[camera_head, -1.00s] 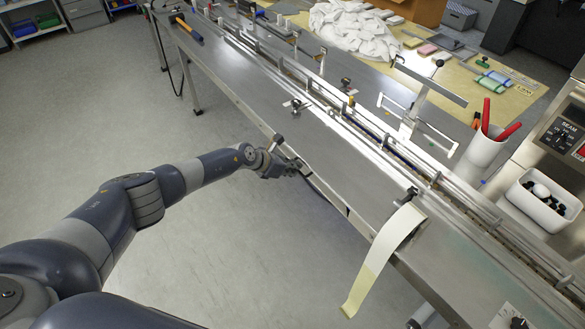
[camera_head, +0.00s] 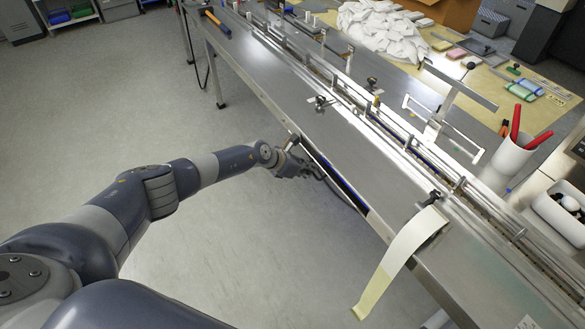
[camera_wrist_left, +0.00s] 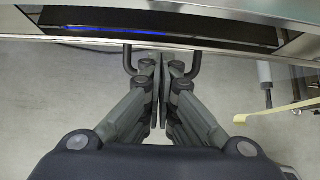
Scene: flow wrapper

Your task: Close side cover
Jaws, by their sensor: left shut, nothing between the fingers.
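The side cover (camera_wrist_left: 65,41) shows in the left wrist view as a narrow metal edge along the table's side, with a black bar handle (camera_wrist_left: 129,62) on it. Behind this edge is an open dark recess (camera_wrist_left: 150,32) with a blue strip. The recess also shows in the head view (camera_head: 343,184) as a dark slot along the table side. My left gripper (camera_wrist_left: 160,62) is shut and empty, its fingertips between the two legs of the handle. The fingers hide the middle of the handle, so contact is unclear. In the head view my left gripper (camera_head: 312,170) is beside the table's near side.
The steel table (camera_head: 375,165) carries long guide rails. A pale film strip (camera_head: 400,255) hangs over its near edge, right of the gripper. A dark cable runs below the table side. A white cup with red-handled tools (camera_head: 508,158) stands farther right. The floor at left is clear.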

